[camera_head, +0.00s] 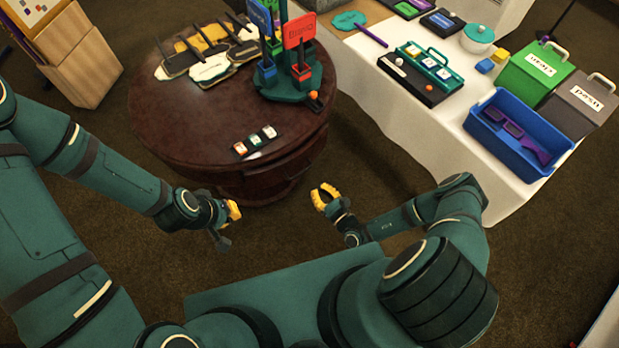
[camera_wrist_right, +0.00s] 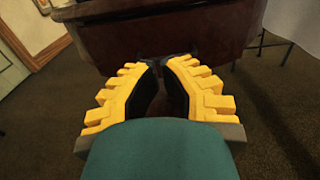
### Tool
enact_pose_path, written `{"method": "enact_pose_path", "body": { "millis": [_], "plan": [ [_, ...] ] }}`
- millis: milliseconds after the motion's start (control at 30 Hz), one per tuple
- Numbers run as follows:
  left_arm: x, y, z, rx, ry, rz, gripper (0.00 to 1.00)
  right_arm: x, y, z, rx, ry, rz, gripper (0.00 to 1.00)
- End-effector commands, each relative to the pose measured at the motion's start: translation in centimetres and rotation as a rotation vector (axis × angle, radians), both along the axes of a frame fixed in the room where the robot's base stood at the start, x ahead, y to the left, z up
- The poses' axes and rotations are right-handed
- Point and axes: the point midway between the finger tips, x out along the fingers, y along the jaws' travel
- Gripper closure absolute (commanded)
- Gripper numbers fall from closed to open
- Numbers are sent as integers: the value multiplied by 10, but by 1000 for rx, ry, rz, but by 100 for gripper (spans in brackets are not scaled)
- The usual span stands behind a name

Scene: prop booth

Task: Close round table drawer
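The round table (camera_head: 170,110) is dark reddish-brown wood. Its front side, below the top's rim, faces me, and a dark wooden front (camera_head: 275,178) shows there. The dark wooden front also fills the top of the right wrist view (camera_wrist_right: 150,30). How far the drawer stands out is unclear. My right gripper (camera_head: 324,192) is just off the table's front right. Its yellow fingers converge at the tips in the right wrist view (camera_wrist_right: 164,66), with no object seen between them. My left gripper (camera_head: 230,222) is below the table's front, angled away; its finger gap is hidden.
A white-covered table (camera_head: 400,130) on the right holds a blue bin (camera_head: 478,128) and a green bin (camera_head: 535,75). Small cards (camera_head: 254,140) lie near the round table's front rim. Bare carpet (camera_head: 285,235) lies between my arms.

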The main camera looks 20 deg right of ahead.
Motion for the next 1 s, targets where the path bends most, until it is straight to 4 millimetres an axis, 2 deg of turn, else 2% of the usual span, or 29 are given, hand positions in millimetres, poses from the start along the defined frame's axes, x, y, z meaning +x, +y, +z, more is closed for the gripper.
{"method": "enact_pose_path", "body": {
  "millis": [400, 600, 800, 1000],
  "plan": [
    [0, 0, -6, 1, 5, 4, 100, 74, 29, 0, 0, -2, 7, 100],
    [0, 0, -9, 0, 6, 3, 100, 104, 39, 0, 0, -1, 6, 100],
    [0, 0, -11, 1, 6, 5, 100, 119, 44, 0, 1, -1, 5, 100],
    [0, -1, -11, 1, 6, 4, 100, 121, 45, 1, 1, 0, 5, 100]
  ]
}}
